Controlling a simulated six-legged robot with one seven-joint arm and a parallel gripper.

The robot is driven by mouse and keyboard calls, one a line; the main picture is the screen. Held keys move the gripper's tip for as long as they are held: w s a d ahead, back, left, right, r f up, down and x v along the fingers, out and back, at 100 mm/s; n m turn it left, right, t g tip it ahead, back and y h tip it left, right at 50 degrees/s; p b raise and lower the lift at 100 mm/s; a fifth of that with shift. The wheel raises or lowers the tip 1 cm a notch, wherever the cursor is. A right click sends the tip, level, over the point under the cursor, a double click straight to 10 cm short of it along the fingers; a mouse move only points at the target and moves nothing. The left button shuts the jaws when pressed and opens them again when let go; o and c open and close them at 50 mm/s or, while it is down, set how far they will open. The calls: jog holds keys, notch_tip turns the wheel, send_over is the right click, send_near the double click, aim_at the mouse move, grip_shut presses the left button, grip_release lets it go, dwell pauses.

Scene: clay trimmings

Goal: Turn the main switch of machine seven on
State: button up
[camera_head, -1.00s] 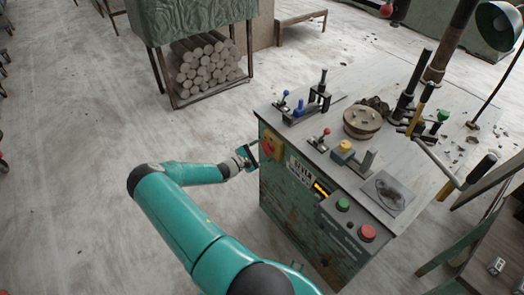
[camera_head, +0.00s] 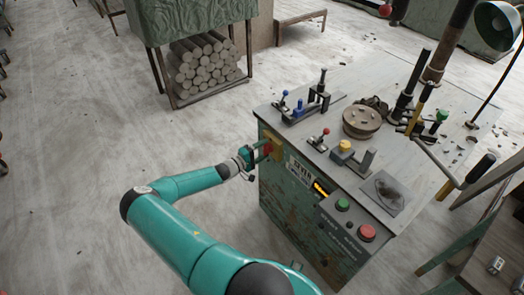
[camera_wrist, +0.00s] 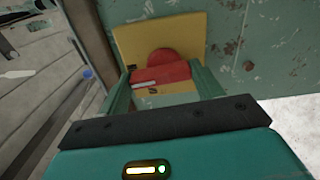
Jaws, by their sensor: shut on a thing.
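Machine seven (camera_head: 285,200) is a worn green cabinet with a grey top and a nameplate (camera_head: 300,170) on its front. Its main switch has a red handle (camera_wrist: 160,75) on a yellow plate (camera_wrist: 145,40), seen close up in the wrist view. In the head view the yellow plate (camera_head: 276,143) is at the cabinet's upper left corner, mostly behind my gripper. My gripper (camera_head: 264,152) is at the switch. In the wrist view its teal fingers (camera_wrist: 162,88) are on both sides of the red handle, shut on it. The handle's bar lies across between them.
A green button (camera_head: 342,204) and a red button (camera_head: 367,233) are on the sloped panel to the right. Clamps, a round disc (camera_head: 361,121) and levers stand on the top. A rack of logs (camera_head: 207,70) is behind.

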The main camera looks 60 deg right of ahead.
jog(key=shift+m, duration=0.5)
jog(key=o, duration=1)
jog(key=shift+a, duration=0.1)
jog(key=v, duration=1.3)
jog(key=shift+w+a, duration=0.2)
jog(key=shift+a, duration=0.1)
